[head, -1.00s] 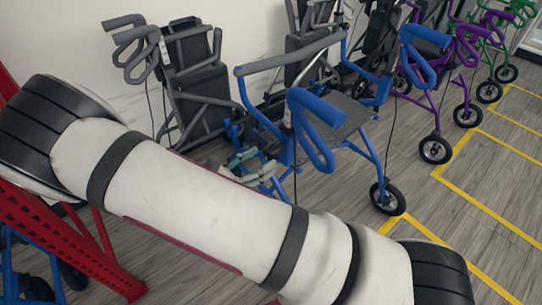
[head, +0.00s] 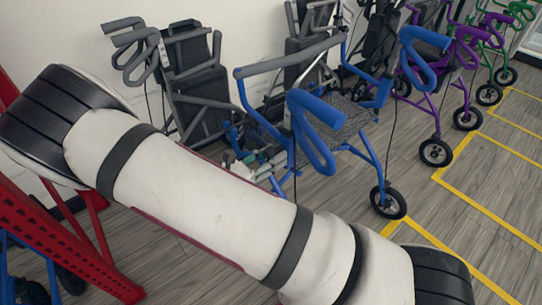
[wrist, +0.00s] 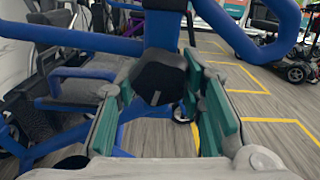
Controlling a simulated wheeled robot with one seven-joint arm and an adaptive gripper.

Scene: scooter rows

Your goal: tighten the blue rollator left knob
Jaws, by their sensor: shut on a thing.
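The blue rollator (head: 320,140) stands in the middle of the head view, with blue looped handles and a grey bar across its top. Its black faceted knob (wrist: 160,76) shows in the wrist view in front of a blue upright tube. My gripper (wrist: 155,92) has green pads on both sides of the knob and is shut on it. In the head view my gripper (head: 250,165) is small beside the rollator's near left side, partly hidden behind my white arm. The knob cannot be made out there.
A grey rollator (head: 190,85) stands by the wall at left. Purple (head: 460,60) and green (head: 510,20) rollators stand farther right. A red rack (head: 75,245) is at lower left. Wooden floor with yellow lines (head: 470,205) is open at right.

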